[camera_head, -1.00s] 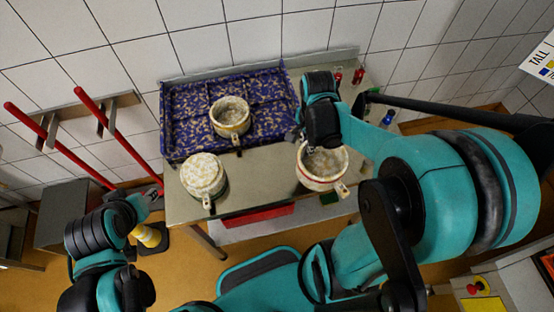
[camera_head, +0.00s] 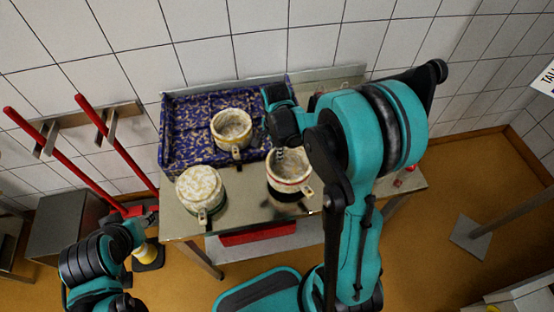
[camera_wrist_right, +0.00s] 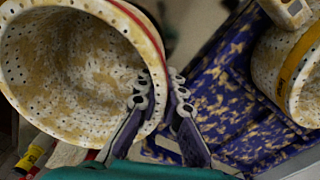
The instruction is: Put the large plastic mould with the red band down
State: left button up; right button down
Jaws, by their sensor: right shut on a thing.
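The large whitish mould with the red band (camera_head: 289,182) is in my right gripper (camera_head: 279,152), over the table's middle. A dark shadow shows under it, and it seems to be a little above the top. In the right wrist view the gripper (camera_wrist_right: 158,103) is shut on the mould's wall (camera_wrist_right: 75,60), one finger inside and one outside; the mould is tilted in that picture and looks empty. My left gripper (camera_head: 150,218) is low at the left, away from the moulds; its fingers are too small to read.
A mould with a yellow band (camera_head: 231,127) stands in the blue speckled tray (camera_head: 180,150). A mould with a green band (camera_head: 200,192) is on the table (camera_head: 240,205), left of the held one. Bare table lies between them. Small red things (camera_head: 410,168) are at the right.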

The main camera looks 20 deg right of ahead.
notch_tip(320, 180, down, 2)
jog(key=shift+f+b, duration=0.25)
jog(key=shift+b, duration=0.05)
jog(key=shift+f, duration=0.15)
jog(key=c, duration=1.7)
grip_release()
